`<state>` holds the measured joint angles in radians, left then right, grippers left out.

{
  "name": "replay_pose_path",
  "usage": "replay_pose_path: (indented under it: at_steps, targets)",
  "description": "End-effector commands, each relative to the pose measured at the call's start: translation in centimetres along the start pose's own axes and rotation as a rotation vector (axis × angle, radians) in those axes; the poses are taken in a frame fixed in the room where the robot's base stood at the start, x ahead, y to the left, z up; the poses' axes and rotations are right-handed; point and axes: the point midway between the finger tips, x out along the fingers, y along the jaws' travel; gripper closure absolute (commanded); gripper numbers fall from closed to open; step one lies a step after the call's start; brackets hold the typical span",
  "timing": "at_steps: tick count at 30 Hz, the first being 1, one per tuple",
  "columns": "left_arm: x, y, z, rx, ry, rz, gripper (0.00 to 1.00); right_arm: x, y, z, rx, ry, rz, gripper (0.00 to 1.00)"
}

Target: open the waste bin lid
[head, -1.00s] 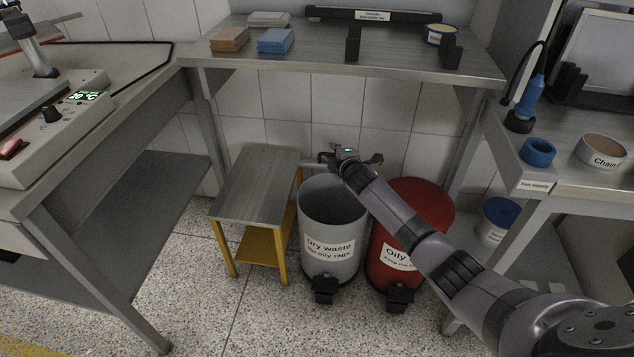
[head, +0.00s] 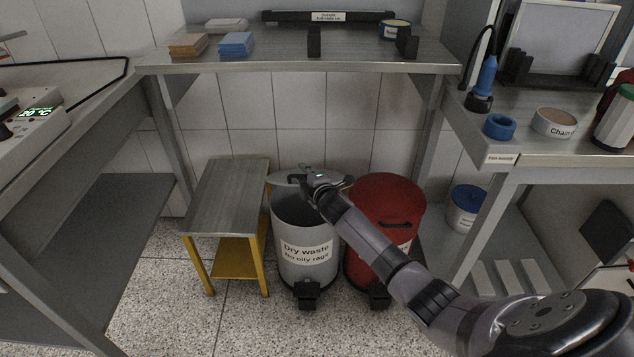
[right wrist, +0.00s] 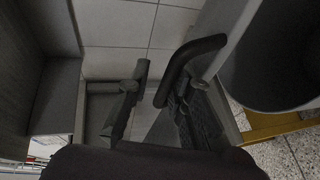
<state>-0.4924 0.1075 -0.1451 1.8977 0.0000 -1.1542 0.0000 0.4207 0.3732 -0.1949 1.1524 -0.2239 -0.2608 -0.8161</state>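The grey waste bin (head: 303,265), labelled "Dry waste No oily rags", stands on the floor with its mouth uncovered. Its light grey lid (head: 289,178) is raised at the back of the rim. My right gripper (head: 322,175) is over the far part of the bin, beside the lid. In the right wrist view its two dark fingers (right wrist: 160,95) are spread apart. A curved dark handle (right wrist: 190,66) stands off the grey lid surface near the right finger; I cannot tell whether they touch. The bin's dark opening (right wrist: 275,60) shows at the right. My left gripper is out of view.
A red bin (head: 385,195) with a closed lid stands close on the right. A low yellow-legged stool (head: 228,195) stands on the left. The steel bench (head: 270,62) spans behind and above. Open speckled floor (head: 225,325) lies in front.

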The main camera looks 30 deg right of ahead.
Motion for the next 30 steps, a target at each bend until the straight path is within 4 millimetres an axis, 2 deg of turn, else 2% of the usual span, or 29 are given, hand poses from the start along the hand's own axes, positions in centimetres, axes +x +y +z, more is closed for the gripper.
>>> replay_pose_path:
  at_steps: [3,30]
  targets:
    - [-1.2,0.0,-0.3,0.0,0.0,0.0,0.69,-1.0,0.6,-0.1,0.002,0.002,0.002,0.82]
    - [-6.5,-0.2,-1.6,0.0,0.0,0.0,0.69,-7.3,1.1,-0.1,0.002,0.001,0.001,0.82]
